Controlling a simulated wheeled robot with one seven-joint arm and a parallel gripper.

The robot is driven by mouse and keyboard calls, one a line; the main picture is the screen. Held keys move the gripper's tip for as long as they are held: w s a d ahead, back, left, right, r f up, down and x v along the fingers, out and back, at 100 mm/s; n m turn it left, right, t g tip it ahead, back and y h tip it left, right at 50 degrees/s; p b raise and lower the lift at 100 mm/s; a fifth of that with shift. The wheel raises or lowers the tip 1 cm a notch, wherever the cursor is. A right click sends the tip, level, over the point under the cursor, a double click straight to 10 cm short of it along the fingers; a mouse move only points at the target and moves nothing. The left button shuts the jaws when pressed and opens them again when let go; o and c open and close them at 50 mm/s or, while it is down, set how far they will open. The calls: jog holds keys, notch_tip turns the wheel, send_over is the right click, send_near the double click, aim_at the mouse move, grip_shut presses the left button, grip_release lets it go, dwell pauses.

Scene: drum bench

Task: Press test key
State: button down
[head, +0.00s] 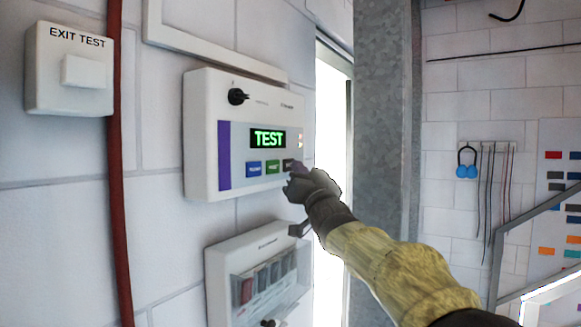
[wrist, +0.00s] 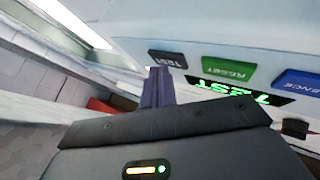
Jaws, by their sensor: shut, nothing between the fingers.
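The white wall panel (head: 205,120) carries a lit display (head: 267,139) reading TEST in green. Below it are a blue key (head: 254,168), a green RESET key (head: 272,167) and the dark test key (head: 287,163). In the wrist view the picture is turned over, and the test key (wrist: 167,58) shows its label. My gripper (head: 294,171) is at the test key, partly covering it in the head view. Its purple fingers (wrist: 158,70) are shut and empty, with their tips at the edge of the test key. I cannot tell whether they touch it.
An EXIT TEST box (head: 70,70) with a blank button hangs at the left, beside a red pipe (head: 116,160). A second box with a clear cover (head: 262,275) is below the panel. A grey column (head: 385,110) stands right of the bright doorway.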

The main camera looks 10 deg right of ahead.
jog(key=shift+s+d, duration=0.3)
jog(key=shift+d, duration=0.05)
jog(key=s+d, duration=0.1)
jog(key=d, duration=0.1)
jog(key=s+d, duration=0.2)
jog(key=shift+s+d+b, duration=0.3)
jog(key=shift+d, duration=0.05)
dwell(0.4)
